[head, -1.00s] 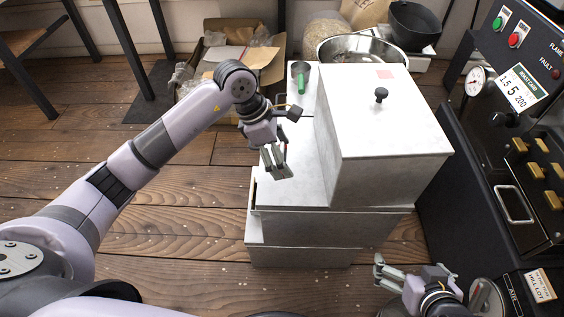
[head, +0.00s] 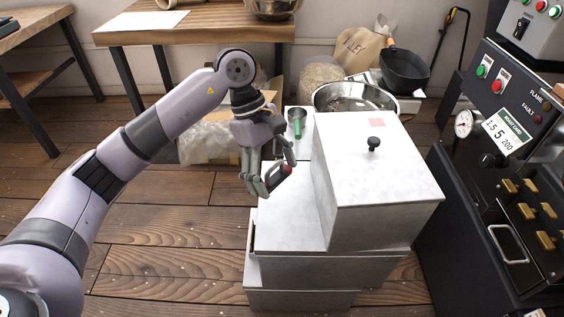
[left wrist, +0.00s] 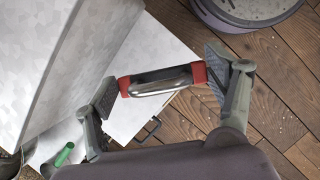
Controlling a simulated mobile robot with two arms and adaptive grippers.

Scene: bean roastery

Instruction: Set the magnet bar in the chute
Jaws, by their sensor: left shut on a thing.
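The magnet bar (head: 277,174), a silver bar with red ends, is in my left gripper (head: 268,177). In the left wrist view the bar (left wrist: 160,82) spans between the two fingers of the gripper (left wrist: 160,84), a red end at each finger. The gripper is shut on it and holds it over the lower left part of a pale grey metal housing (head: 290,210), which I take for the chute. Whether the bar touches the housing cannot be told. My right gripper is out of view.
A tall lidded box (head: 385,185) with a black knob (head: 373,144) rises right of the bar. Behind are a green-handled scoop (head: 297,124) and a steel bowl (head: 345,97). The dark roaster panel (head: 500,190) stands at right. Wooden floor is clear at left.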

